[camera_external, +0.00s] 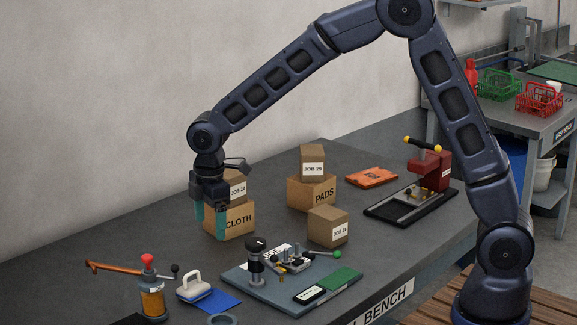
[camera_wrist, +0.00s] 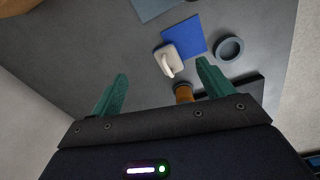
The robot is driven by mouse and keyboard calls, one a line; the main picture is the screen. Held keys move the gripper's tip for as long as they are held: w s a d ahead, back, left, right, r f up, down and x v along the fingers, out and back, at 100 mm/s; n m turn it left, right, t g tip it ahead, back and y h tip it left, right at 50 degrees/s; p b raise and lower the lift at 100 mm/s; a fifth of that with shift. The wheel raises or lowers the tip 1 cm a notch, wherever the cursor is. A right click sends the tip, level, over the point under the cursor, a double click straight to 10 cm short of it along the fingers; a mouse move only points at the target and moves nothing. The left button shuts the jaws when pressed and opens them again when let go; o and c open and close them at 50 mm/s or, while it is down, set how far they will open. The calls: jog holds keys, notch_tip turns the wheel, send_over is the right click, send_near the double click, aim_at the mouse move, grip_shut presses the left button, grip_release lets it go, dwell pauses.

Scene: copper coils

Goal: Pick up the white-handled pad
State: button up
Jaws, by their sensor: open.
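The white-handled pad (camera_external: 194,287) lies on the grey bench at the front left, beside the left edge of a blue mat (camera_external: 220,301). In the wrist view the pad (camera_wrist: 168,60) shows its white loop handle, and it touches or overlaps the blue mat (camera_wrist: 184,35). My gripper (camera_external: 209,222) is open and empty, with teal fingers pointing down, above the bench in front of the CLOTH box. In the wrist view the pad lies beyond and between the fingertips of my gripper (camera_wrist: 162,78), well apart from them.
An amber jar with a red knob (camera_external: 152,288) stands just left of the pad; it is partly hidden in the wrist view (camera_wrist: 184,94). A round grey dish (camera_wrist: 229,47) lies near the mat. The CLOTH box (camera_external: 232,220) and a fixture plate (camera_external: 290,282) stand nearby.

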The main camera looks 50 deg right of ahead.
jog(key=n, duration=0.1)
send_over(197, 271)
notch_tip(197, 271, down, 4)
notch_tip(197, 271, down, 11)
jog(key=shift+f, duration=0.1)
dwell(0.4)
jog(key=c, duration=1.1)
